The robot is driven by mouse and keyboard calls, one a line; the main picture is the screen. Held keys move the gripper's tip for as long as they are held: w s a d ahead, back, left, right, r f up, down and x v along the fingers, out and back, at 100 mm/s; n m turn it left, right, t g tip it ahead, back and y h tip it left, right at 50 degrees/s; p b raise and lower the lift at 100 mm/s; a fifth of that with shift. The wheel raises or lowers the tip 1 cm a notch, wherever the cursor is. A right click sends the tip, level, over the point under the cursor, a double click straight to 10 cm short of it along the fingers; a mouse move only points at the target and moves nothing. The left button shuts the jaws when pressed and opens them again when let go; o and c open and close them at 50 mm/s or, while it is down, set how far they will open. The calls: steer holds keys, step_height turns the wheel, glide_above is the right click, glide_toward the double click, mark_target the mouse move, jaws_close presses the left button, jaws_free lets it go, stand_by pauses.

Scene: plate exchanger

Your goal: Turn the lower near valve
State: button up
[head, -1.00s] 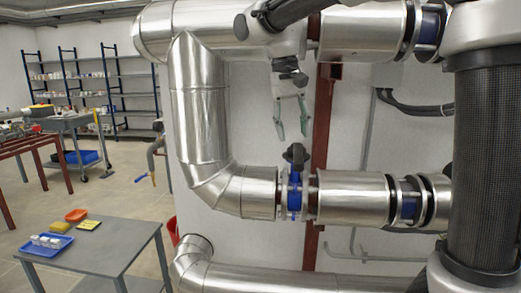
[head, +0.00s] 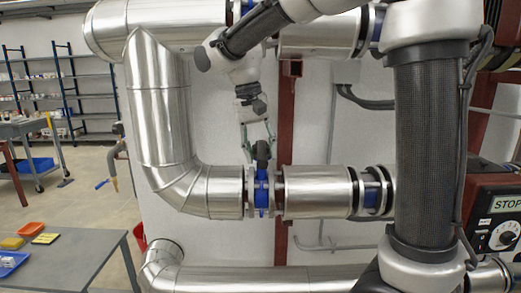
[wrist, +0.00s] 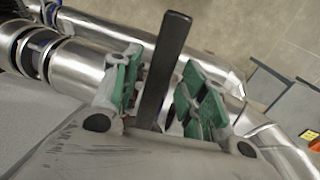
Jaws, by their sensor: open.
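The lower near valve has a blue body (head: 262,194) set between flanges in the lower silver pipe, with a black handle (head: 263,154) standing up from it. My gripper (head: 257,143) points down just above the valve, its green-padded fingers at the top of the handle. In the wrist view, the black handle (wrist: 163,70) runs as a long bar between the two open fingers of my gripper (wrist: 160,80). A gap shows on each side of it, and I cannot tell if either pad touches. The blue body is hidden there.
An upper silver pipe (head: 165,14) and a left vertical pipe (head: 160,100) frame the valve. A dark red post (head: 284,120) stands behind. A control box marked STOP (head: 496,220) is at the right. A grey table (head: 85,258) with small trays stands at the lower left.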

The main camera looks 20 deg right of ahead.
jaws_close()
steer(key=shift+d, duration=0.1)
steer(key=shift+s+d+n, duration=0.2)
steer(key=shift+d+n, duration=0.1)
steer(key=shift+d, duration=0.15)
steer(key=w+d+n+t, duration=0.1)
steer(key=w+d+n, duration=0.1)
steer(key=d+n, duration=0.3)
steer(key=w+d+n+t, duration=0.1)
steer(key=d+n, duration=0.5)
steer(key=d, duration=0.5)
steer(key=shift+w+d+n, duration=0.25)
steer(key=shift+w+n, duration=0.05)
steer(key=shift+w, duration=0.1)
